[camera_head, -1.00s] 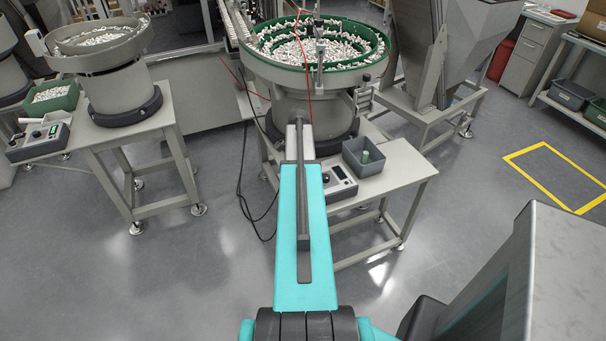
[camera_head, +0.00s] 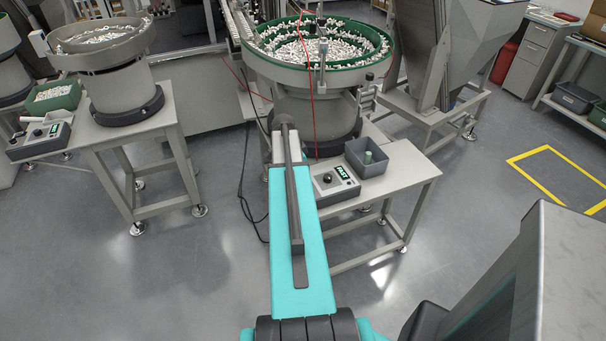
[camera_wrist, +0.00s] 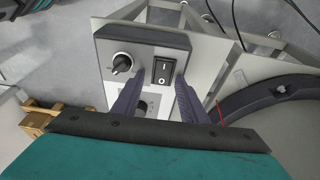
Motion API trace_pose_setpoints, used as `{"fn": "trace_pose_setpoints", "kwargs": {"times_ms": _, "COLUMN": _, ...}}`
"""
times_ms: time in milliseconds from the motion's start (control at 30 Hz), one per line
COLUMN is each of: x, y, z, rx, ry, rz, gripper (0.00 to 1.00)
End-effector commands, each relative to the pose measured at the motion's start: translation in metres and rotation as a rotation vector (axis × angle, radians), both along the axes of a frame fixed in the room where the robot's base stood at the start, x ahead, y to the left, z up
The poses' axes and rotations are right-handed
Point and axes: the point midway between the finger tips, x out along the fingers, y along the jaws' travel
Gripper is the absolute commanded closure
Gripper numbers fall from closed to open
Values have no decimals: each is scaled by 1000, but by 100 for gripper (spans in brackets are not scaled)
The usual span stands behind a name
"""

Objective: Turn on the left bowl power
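In the wrist view, a grey control box carries a black rocker power switch (camera_wrist: 163,71) marked I and O and a round knob (camera_wrist: 122,63) to its left. I cannot tell which side of the rocker is pressed. My gripper (camera_wrist: 159,78) is open, its two dark fingers apart, tips close to the switch's lower edge; contact cannot be told.
Beside the middle bowl, a control box with a lit green display (camera_head: 333,184) and a grey bin (camera_head: 368,157) stand on a table (camera_head: 405,172). A thin red cable hangs over that bowl. A hopper stands right. The floor between the tables is clear, with a black cable on it.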

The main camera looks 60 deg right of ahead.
Motion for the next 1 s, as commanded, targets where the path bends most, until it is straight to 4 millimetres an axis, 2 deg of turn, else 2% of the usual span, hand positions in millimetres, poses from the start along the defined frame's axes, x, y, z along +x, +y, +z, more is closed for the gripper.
{"fn": "trace_pose_setpoints", "kwargs": {"times_ms": 467, "x": 2, "y": 1, "z": 7, "rx": -2, "ry": -3, "rz": 1, "gripper": 61}}
{"fn": "trace_pose_setpoints", "kwargs": {"times_ms": 1000, "x": 11, "y": 13, "z": 63, "rx": -3, "ry": -4, "rz": 1, "gripper": 61}}
